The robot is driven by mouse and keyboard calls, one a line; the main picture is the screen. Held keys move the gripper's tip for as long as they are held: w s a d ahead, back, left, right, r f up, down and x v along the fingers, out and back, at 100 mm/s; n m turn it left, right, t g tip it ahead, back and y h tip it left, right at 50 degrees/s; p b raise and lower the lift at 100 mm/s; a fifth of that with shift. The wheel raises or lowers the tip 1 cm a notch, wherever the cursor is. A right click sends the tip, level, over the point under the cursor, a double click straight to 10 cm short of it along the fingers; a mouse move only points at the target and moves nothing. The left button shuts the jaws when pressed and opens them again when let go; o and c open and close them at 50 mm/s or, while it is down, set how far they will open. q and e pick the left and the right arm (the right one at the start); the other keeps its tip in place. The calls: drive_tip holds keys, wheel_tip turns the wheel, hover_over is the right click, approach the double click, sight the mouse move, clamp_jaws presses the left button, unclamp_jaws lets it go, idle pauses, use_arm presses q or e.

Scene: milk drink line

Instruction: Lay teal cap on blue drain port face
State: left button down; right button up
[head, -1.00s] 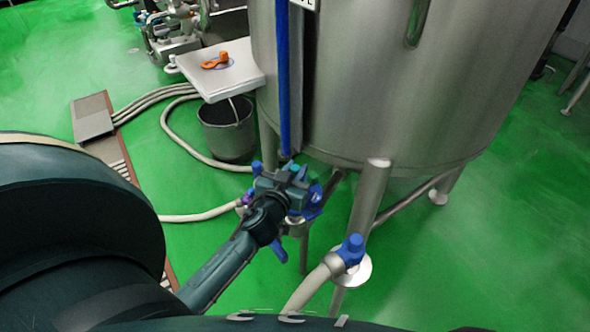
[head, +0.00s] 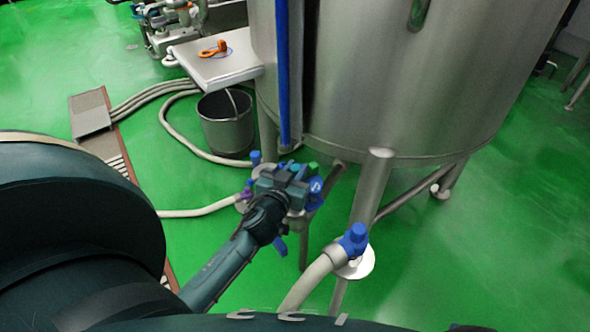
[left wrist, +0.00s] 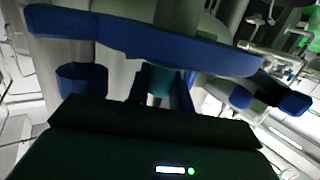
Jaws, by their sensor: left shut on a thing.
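My left gripper (head: 300,178) is shut at the foot of the tank, among the blue valve parts. In the left wrist view the teal cap (left wrist: 161,83) shows as a small teal piece between the two dark fingers. A broad blue part (left wrist: 150,42) lies across the view just beyond the fingertips; I cannot tell whether the cap touches it. In the head view a blue drain port part (head: 317,187) shows right beside the gripper. The gripper hides much of the port and most of the cap there. My right gripper is not in view.
The steel tank (head: 390,85) stands over the port on slanted legs (head: 372,190). A blue-topped hose fitting (head: 354,240) is at right front. A bucket (head: 227,125) and a white table (head: 215,62) with an orange item (head: 213,49) stand behind. Green floor is free at right.

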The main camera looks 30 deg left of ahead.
use_arm(q)
drive_tip(key=shift+f, duration=0.25)
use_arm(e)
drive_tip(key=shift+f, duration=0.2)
use_arm(q)
drive_tip(key=c, duration=1.2)
unclamp_jaws()
drive_tip(key=shift+o, duration=0.2)
drive_tip(key=shift+s, duration=0.1)
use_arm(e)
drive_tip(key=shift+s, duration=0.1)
